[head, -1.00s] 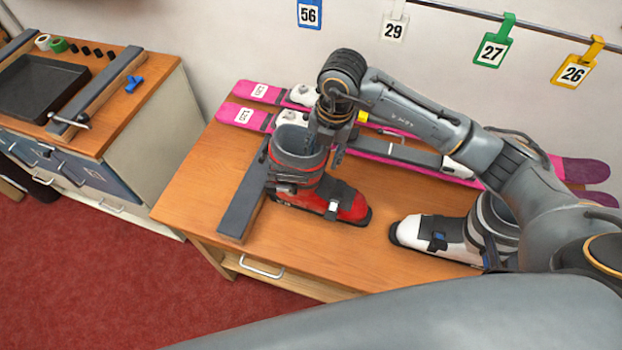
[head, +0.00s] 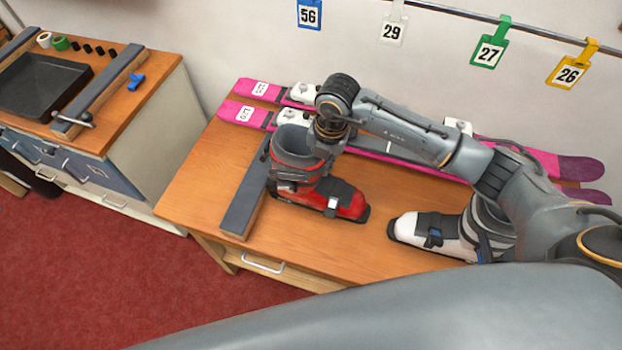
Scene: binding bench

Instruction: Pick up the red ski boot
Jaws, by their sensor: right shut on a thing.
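The red ski boot (head: 347,205) stands upright on the wooden bench, with its grey cuff up and its toe pointing right. My right gripper (head: 321,148) comes down from above at the right rim of the cuff and is shut on it. The fingertips are mostly hidden by the cuff and the wrist. The boot's sole appears to rest on the bench top. My left gripper is out of view.
A dark padded bar (head: 245,190) lies just left of the boot. A white ski boot (head: 410,228) stands to the right, partly behind my arm. Pink skis (head: 243,113) lie along the back. Bare bench top (head: 300,240) is in front.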

